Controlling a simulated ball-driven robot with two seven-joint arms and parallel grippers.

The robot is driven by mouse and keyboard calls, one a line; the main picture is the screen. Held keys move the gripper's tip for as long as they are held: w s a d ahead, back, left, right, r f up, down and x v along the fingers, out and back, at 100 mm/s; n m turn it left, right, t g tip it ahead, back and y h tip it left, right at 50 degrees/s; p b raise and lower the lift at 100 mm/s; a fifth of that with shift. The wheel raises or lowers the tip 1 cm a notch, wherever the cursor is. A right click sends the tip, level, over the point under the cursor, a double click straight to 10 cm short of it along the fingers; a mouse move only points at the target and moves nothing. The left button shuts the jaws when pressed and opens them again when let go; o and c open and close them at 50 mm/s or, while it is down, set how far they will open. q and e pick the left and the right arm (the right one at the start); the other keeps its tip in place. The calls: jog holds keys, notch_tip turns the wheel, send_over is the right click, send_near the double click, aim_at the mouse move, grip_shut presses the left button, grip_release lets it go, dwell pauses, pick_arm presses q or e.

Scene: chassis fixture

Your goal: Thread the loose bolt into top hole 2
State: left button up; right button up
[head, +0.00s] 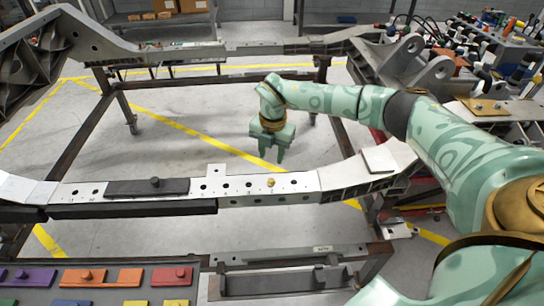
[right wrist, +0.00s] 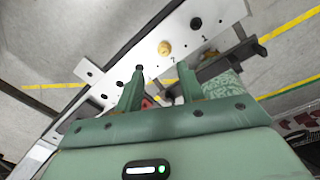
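The gold bolt (head: 271,182) sits upright on the pale top face of the chassis rail (head: 312,182), in the row of holes. In the right wrist view the bolt head (right wrist: 165,48) is beside a mark that looks like 2. The hole under it is hidden, and I cannot tell how deep it sits. My right gripper (head: 268,154) is open and empty, beyond the rail in the head view and apart from the bolt. Its two fingers (right wrist: 160,92) stand apart in the right wrist view, with nothing between them. My left gripper is not in view.
A pale plate (head: 379,158) lies on the frame's right corner. Coloured blocks (head: 84,277) fill a tray at lower left. Cluttered parts stand at upper right. Open floor shows inside the frame.

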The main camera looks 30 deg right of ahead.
jog(key=f+m+b, duration=0.1)
jog(key=f+m, duration=0.1)
jog(key=f+m+b, duration=0.4)
jog(key=shift+s+a+m, duration=0.2)
jog(key=shift+s+m, duration=0.05)
jog(key=shift+m, duration=0.15)
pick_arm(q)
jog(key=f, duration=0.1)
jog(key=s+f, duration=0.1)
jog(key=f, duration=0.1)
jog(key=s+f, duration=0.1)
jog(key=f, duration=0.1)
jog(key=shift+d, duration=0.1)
pick_arm(e)
jog(key=shift+r, duration=0.1)
jog(key=shift+r, duration=0.1)
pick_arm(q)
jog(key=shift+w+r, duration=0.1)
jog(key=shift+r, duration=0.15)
